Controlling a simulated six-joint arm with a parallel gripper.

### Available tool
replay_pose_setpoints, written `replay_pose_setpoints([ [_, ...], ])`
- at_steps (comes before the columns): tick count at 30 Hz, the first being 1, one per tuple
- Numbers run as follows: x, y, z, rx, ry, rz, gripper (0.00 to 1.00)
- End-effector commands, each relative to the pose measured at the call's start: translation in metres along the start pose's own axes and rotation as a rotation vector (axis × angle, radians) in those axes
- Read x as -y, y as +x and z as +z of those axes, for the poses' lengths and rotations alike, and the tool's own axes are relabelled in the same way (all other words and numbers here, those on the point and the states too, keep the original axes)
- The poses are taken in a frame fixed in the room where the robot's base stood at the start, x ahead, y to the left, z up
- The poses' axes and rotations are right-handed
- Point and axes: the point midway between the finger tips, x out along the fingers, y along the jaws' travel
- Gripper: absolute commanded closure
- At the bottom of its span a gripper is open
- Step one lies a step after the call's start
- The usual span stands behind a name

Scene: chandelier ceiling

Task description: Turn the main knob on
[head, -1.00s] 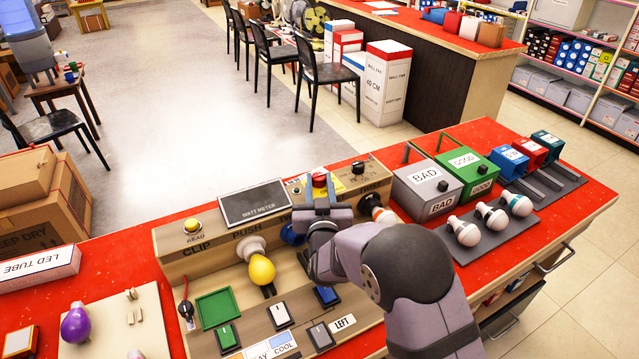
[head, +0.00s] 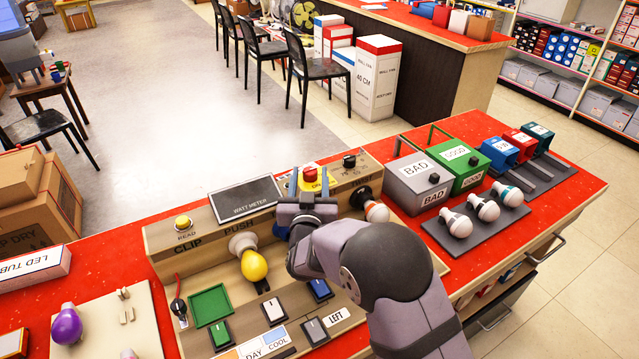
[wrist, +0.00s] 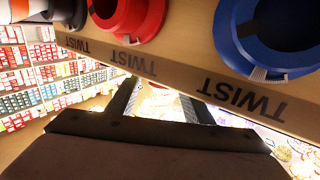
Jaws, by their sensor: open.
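A red knob (head: 309,173) on a yellow plate lettered ON sits on top of the tan test panel, right of the watt meter (head: 246,200). It looks like the main knob. My gripper (head: 309,200) is in front of and just below it, with its fingers apart and nothing between them. I cannot tell whether a finger touches the knob or plate. In the wrist view the open fingers (wrist: 158,103) point toward the panel's edge, beside red (wrist: 128,18) and blue (wrist: 265,40) sockets marked TWIST. The knob is not clearly visible there.
A small black knob (head: 349,160) is right of the red one. Grey BAD (head: 420,182) and green GOOD (head: 460,165) boxes and a rack of bulbs (head: 472,228) stand to the right.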

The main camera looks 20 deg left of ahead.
Motion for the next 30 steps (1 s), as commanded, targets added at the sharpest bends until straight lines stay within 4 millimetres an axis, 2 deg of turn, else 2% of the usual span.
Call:
replay_pose_setpoints([
  [11,-0.002,0.001,0.000,-0.001,-0.002,-0.029,0.54],
  [19,-0.005,0.000,0.000,0.004,-0.001,-0.133,0.54],
  [30,-0.011,-0.066,0.003,0.002,0.000,-0.135,0.54],
])
